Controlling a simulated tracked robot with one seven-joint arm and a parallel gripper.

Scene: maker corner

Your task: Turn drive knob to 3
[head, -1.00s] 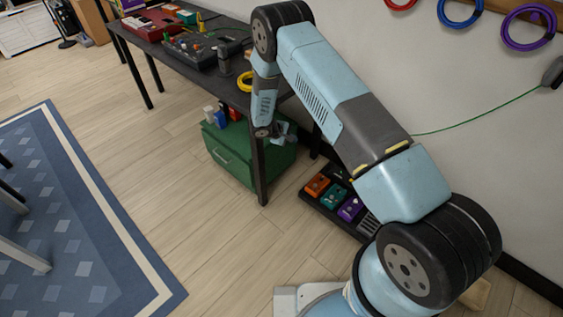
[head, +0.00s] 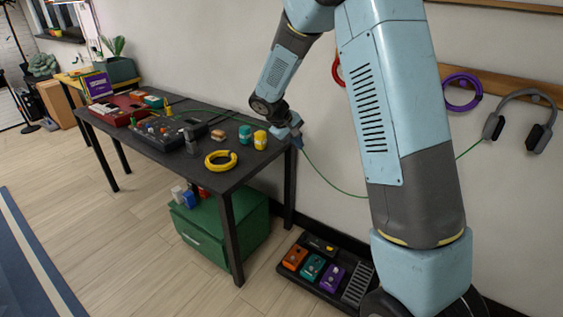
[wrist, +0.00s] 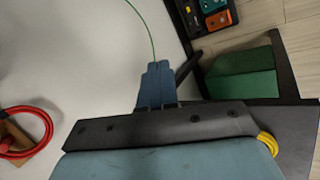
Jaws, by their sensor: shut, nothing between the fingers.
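A black pedalboard (head: 318,288) lies on the floor against the wall. It holds an orange pedal (head: 295,258), a teal pedal (head: 311,267) and a purple pedal (head: 332,278), with small knobs on top. No label or pointer for the drive knob is readable. In the wrist view the orange pedal (wrist: 218,19) and teal pedal (wrist: 211,5) show at the top. My gripper (head: 297,140) is by the table's right back corner, above and apart from the pedals. Its fingers (wrist: 157,85) are shut together with nothing between them.
A dark table (head: 186,170) carries a mixer (head: 165,132), a yellow cable coil (head: 221,160) and small jars. A green cabinet (head: 225,230) stands beneath. A green cable (head: 330,183) hangs along the wall, near my fingers. Open floor lies in front of the table.

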